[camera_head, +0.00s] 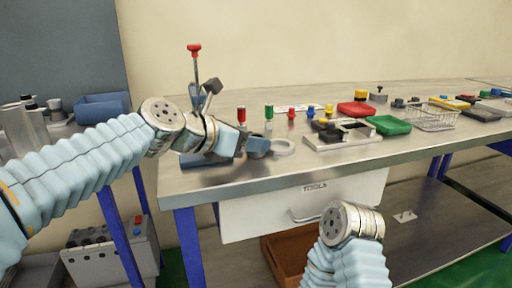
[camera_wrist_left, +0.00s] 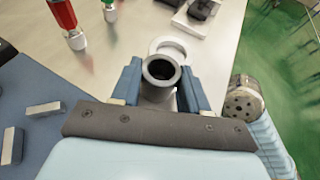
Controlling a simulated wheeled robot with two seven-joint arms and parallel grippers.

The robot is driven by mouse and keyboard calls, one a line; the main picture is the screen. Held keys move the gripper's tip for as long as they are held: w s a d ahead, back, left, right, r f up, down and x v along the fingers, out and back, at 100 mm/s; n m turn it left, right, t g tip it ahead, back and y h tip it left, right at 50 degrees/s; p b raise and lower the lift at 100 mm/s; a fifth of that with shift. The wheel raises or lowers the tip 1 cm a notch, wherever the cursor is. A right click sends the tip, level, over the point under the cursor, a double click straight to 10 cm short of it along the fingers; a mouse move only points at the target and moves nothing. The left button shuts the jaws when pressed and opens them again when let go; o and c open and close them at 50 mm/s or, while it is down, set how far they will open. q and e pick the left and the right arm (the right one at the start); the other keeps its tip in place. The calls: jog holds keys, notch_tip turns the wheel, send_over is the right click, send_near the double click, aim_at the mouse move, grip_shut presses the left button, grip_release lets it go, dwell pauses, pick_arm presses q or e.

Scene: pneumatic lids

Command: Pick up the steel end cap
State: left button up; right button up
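The steel end cap (camera_wrist_left: 157,94) is a short hollow grey cylinder with a dark opening. It stands between the two blue fingers of my left gripper (camera_wrist_left: 160,86), which appear to press on it from both sides. In the head view my left gripper (camera_head: 257,144) is low over the near left part of the table, and the cap is hard to make out there. Whether the cap touches the table is not clear. My right arm shows at the bottom of the head view, but its gripper is outside the picture.
A pale ring (camera_head: 284,148) lies just beyond the left gripper. A red-topped cylinder (camera_head: 241,115) and a green one (camera_head: 269,111) stand behind. A grey fixture (camera_head: 330,141), a green tray (camera_head: 389,125) and a wire basket (camera_head: 433,121) are farther right. The table's front edge is clear.

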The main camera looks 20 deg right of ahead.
pick_arm(q)
grip_shut()
